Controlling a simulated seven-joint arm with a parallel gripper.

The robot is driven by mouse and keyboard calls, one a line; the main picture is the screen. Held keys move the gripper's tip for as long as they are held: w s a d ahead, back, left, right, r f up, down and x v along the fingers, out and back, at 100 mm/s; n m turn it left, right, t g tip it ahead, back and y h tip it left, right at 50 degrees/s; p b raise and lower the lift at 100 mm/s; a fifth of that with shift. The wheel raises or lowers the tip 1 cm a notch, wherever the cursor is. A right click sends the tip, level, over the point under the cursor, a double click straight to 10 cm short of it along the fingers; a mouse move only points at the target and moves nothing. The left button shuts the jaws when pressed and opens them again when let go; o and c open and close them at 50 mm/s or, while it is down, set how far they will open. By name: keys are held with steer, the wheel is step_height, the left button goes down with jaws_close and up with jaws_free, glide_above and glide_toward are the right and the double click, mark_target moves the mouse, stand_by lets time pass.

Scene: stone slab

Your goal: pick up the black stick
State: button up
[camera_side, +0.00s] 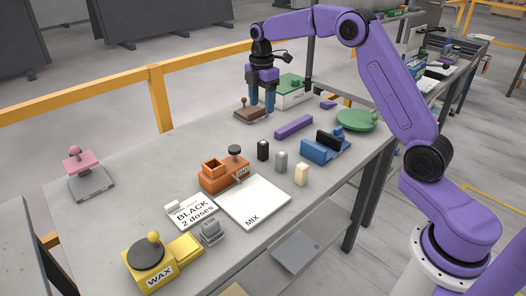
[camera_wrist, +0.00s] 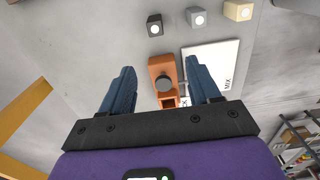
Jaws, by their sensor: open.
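The black stick (camera_side: 263,150) is a short dark block standing upright on the grey slab. It is at the left end of a row with a grey stick (camera_side: 281,161) and a cream stick (camera_side: 301,174). In the wrist view the black stick (camera_wrist: 155,25) shows near the top edge with a pale spot on its end, beyond my fingertips. My gripper (camera_side: 262,105) is open and empty, pointing down near the brown knobbed block (camera_side: 250,114), behind the black stick in the side view. Its blue fingers (camera_wrist: 162,78) are spread wide in the wrist view.
An orange block with a dark knob (camera_side: 225,175) stands close left of the black stick. A white MIX board (camera_side: 253,202) lies in front. A purple bar (camera_side: 294,127) and a blue holder with a black piece (camera_side: 322,151) are to the right.

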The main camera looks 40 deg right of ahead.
mark_target(263, 142)
steer(key=f, duration=1.1)
steer(key=d+f, duration=0.1)
steer(key=f, duration=0.5)
steer(key=shift+w+d+f, duration=0.1)
steer(key=shift+w+f, duration=0.25)
steer(key=c, duration=1.1)
